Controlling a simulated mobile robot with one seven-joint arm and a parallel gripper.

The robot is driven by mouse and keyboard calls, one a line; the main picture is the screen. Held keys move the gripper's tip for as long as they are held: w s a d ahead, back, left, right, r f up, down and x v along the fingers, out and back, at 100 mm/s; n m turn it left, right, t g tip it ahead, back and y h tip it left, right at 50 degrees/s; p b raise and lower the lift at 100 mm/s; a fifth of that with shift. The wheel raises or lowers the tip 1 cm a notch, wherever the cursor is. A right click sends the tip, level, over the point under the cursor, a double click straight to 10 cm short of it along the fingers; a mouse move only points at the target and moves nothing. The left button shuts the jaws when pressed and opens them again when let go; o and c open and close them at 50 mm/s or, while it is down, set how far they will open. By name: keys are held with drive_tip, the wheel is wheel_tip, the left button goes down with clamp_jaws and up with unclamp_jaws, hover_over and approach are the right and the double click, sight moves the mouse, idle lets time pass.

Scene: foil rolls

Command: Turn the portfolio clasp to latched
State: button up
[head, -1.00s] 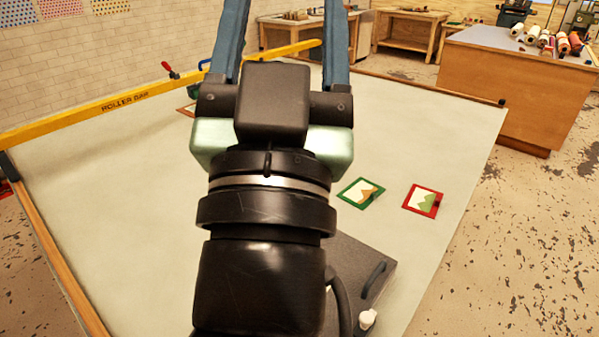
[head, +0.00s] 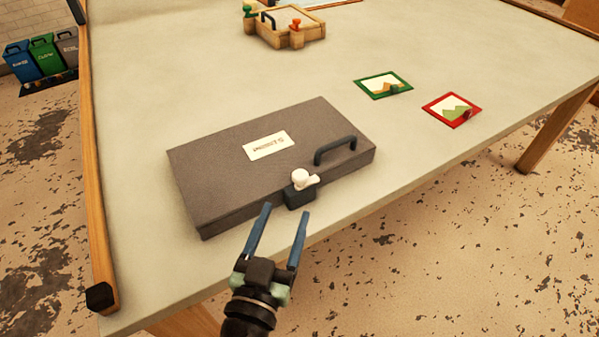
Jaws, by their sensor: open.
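The portfolio (head: 220,172) is a flat dark grey case with a paper label, lying on the table near its front edge. A dark handle (head: 335,150) stands to the right of the clasp. My gripper (head: 285,208) is open and empty, with blue fingers spread apart. It is in front of the case, just below the clasp in the picture, apart from the knob as far as I can tell.
The pale table (head: 200,60) is mostly clear. A green-framed picture (head: 383,84) and a red-framed picture (head: 451,109) lie to the right. A wooden box with clamps (head: 285,30) sits at the back. Wooden rails edge the table at left (head: 97,200).

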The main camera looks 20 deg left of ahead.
sight(298, 181)
drive_tip(key=w, duration=0.3)
drive_tip(key=w+p, duration=0.1)
drive_tip(key=w, duration=0.2)
drive_tip(key=w+a+p, duration=0.1)
drive_tip(key=w, duration=0.3)
drive_tip(key=shift+c, duration=0.3)
clamp_jaws()
